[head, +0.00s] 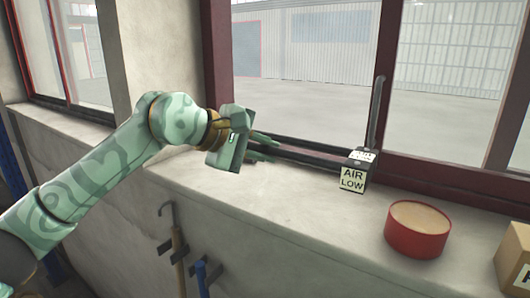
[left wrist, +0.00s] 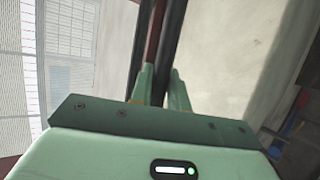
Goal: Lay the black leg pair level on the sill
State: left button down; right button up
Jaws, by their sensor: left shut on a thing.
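The black leg pair (head: 312,155) shows as two long dark bars running right from my left gripper (head: 265,147), along the foot of the window frame. In the left wrist view the dark bars (left wrist: 173,45) run away from the fingers (left wrist: 162,88), with a red-brown strip between them. My left gripper is shut on the leg pair, above the back of the sill (head: 285,205). The near end is hidden by the gripper. I cannot tell whether the bars touch the sill. My right gripper is not in view.
A black block (head: 353,179) labelled AIR LOW stands at the bars' right end, with a grey upright rod (head: 376,112) behind it. A red round tub (head: 416,232) and a cardboard box (head: 515,262) stand further right. The front middle of the sill is clear.

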aim_at(265, 200)
pick_arm(q)
jog(key=shift+s+f+b, duration=0.1)
jog(key=shift+f+b, duration=0.5)
jog(key=shift+f, duration=0.1)
notch_tip(265, 200, down, 6)
jog(key=b, duration=0.5)
jog(key=c, duration=1.3)
grip_release()
jog(key=shift+o, duration=0.2)
jog(key=shift+s+f, duration=0.1)
jog(key=shift+f, duration=0.05)
